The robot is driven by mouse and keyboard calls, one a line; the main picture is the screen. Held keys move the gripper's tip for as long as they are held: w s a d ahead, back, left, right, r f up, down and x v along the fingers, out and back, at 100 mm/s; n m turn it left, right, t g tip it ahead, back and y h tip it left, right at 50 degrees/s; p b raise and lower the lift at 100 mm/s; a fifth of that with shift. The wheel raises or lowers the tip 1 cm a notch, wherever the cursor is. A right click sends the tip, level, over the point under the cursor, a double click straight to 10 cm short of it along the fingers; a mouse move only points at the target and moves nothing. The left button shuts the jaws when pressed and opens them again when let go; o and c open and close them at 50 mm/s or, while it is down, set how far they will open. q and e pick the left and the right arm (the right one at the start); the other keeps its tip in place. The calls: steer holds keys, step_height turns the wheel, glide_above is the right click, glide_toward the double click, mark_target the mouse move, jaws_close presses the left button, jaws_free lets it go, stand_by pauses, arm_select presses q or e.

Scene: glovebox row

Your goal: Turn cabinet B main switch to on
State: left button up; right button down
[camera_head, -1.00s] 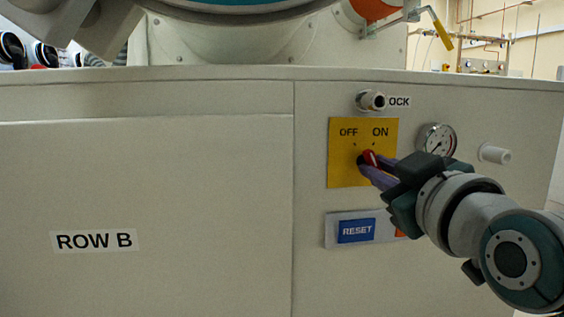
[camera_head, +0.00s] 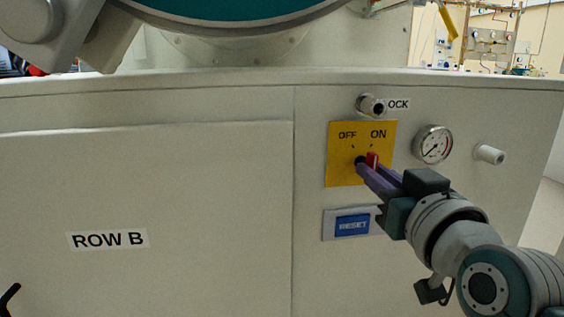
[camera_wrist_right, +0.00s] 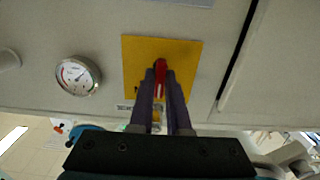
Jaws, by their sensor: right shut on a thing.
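The main switch (camera_head: 372,157) is a red handle on a yellow plate (camera_head: 343,174) marked OFF at left and ON at right, on the cabinet front labelled ROW B (camera_head: 108,239). The handle stands about upright, its top toward the ON side. My right gripper (camera_head: 367,165) is shut on this red handle. In the right wrist view, the red handle (camera_wrist_right: 160,66) sits between the purple fingers of the right gripper (camera_wrist_right: 160,82). The fingers hide part of the handle. My left gripper is not in view.
A pressure gauge (camera_head: 433,145) and a white knob (camera_head: 489,154) stick out to the right. The panel at left is flat and clear.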

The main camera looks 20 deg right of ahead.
stand_by(0.3)
steer(key=c, duration=0.9)
jaws_free()
steer(key=shift+s, duration=0.1)
steer(key=p+v, duration=0.3)
steer(key=v, duration=0.6)
steer(key=shift+s+a, duration=0.1)
steer(key=shift+s, duration=0.3)
